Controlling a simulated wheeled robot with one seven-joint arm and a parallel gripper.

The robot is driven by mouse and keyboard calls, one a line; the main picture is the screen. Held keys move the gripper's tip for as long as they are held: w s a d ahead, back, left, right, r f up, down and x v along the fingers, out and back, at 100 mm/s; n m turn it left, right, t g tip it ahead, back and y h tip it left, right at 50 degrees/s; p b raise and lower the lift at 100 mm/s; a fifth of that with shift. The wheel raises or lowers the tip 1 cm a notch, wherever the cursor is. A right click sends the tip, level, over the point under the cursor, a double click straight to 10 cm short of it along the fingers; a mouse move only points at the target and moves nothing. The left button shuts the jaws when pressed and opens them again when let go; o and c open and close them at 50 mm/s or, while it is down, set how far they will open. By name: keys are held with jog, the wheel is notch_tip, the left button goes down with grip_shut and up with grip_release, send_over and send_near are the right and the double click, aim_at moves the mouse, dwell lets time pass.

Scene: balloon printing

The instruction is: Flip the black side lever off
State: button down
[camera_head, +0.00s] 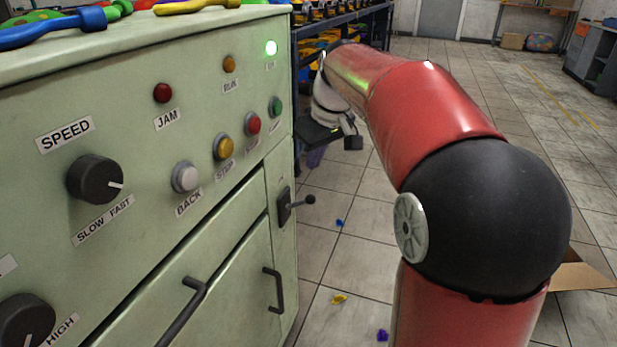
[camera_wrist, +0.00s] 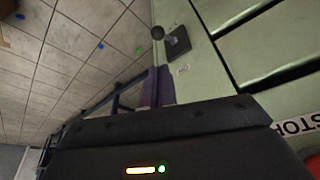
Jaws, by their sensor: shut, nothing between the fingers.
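The black side lever (camera_head: 296,203) sits on a dark plate on the right end of the pale green machine (camera_head: 235,215). Its arm sticks out to the right, tilted slightly up, and ends in a round knob.
The machine front carries a green lamp (camera_head: 271,47) that is lit, several buttons, dark knobs and drawer handles (camera_head: 272,290). A blue rack (camera_head: 372,25) stands behind my arm. The tiled floor right of the lever is open, with small coloured scraps (camera_head: 339,299).

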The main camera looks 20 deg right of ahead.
aim_at(299, 203)
jog(key=x, duration=0.9)
jog(key=shift+f+b, duration=0.35)
jog(key=shift+b, duration=0.1)
jog(key=shift+w, duration=0.15)
